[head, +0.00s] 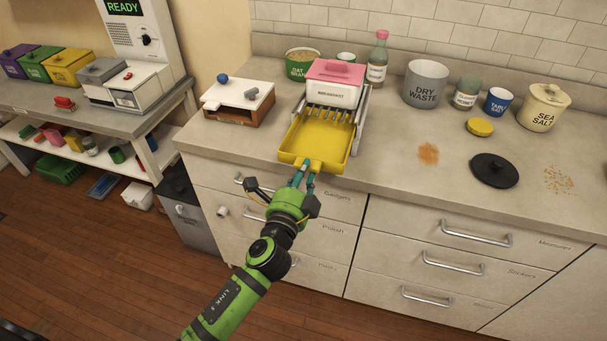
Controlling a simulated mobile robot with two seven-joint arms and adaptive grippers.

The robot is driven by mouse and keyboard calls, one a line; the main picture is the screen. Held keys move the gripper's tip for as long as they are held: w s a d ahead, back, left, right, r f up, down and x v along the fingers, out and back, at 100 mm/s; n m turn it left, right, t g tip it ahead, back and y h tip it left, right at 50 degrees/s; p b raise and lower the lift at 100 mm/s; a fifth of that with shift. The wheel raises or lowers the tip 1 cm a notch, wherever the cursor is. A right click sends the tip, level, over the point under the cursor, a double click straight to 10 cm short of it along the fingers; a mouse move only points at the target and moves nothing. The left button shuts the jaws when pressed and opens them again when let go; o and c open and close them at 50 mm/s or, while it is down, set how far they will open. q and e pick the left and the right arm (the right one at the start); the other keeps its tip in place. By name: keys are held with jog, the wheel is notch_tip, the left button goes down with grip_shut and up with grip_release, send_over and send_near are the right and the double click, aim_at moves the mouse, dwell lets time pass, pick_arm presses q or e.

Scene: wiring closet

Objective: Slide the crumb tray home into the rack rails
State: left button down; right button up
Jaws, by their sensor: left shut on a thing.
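The yellow crumb tray (293,157) lies on the counter, its front edge facing me near the counter edge. Its far end meets the rack (361,112), whose grey rails stand at the sides of the tray's back part. A white box with a pink lid (333,92) sits on top at the back of the rack and hides what lies beneath it. My left gripper (309,166) is shut on the tray's front middle, with its teal fingers at the front lip. My right gripper is not in view.
A small white-topped wooden box (236,101) stands left of the rack. Drawer handles (476,236) stick out below the counter.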

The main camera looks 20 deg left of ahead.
aim_at(320, 141)
pick_arm(q)
jog(key=shift+w, duration=1.3)
jog(key=shift+w+d+b, duration=0.15)
jog(key=shift+w+b, duration=0.7)
jog(key=shift+w, duration=2.1)
jog(key=shift+w+d+b, duration=0.1)
jog(key=shift+w+b, duration=1.35)
jog(key=shift+w, duration=1.5)
jog(key=c, duration=1)
grip_release()
jog(key=shift+c, duration=0.2)
jog(key=shift+s, duration=0.1)
